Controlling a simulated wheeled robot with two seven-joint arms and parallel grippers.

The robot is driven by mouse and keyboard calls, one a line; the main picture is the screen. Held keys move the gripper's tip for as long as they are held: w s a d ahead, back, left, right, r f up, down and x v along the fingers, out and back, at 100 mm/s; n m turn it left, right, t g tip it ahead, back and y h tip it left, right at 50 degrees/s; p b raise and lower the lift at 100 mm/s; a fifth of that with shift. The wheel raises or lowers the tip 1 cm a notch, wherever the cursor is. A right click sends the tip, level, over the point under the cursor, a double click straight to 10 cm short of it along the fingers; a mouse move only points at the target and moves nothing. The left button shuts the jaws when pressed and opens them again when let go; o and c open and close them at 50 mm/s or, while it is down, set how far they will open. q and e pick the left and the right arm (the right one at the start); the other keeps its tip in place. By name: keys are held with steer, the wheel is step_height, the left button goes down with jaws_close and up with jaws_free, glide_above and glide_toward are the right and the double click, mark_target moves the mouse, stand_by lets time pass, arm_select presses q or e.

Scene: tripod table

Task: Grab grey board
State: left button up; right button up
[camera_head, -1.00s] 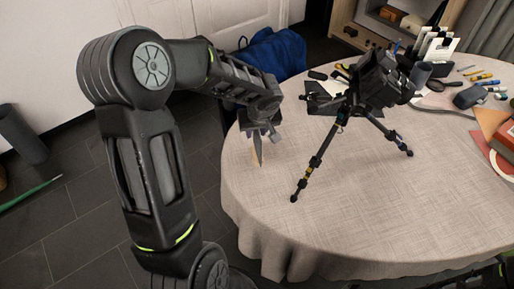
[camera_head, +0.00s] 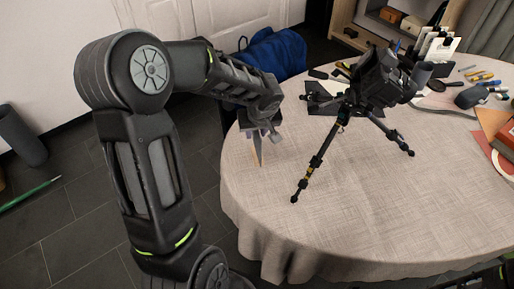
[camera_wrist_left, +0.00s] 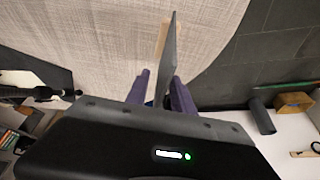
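The grey board (camera_wrist_left: 169,62) stands nearly edge-on in the left wrist view, between the two purplish fingers of my left gripper (camera_wrist_left: 161,80). It lies close to the right finger, and a gap shows between it and the left finger. A tan strip, possibly its other face or a separate piece, shows along its left side. In the head view my left gripper (camera_head: 260,134) points down over the table's left edge, and the thin board (camera_head: 259,150) shows below it. Contact with both fingers is not visible. My right gripper is out of view.
A black tripod with a camera (camera_head: 375,85) stands on the cloth-covered round table (camera_head: 390,220), right of my left gripper. Pens, papers and other small items lie at the table's back right. The front of the table is clear. A blue bag (camera_head: 275,52) is behind it.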

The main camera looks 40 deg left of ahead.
arm_select(q)
steer(key=shift+c, duration=0.6)
jaws_close()
stand_by(0.8)
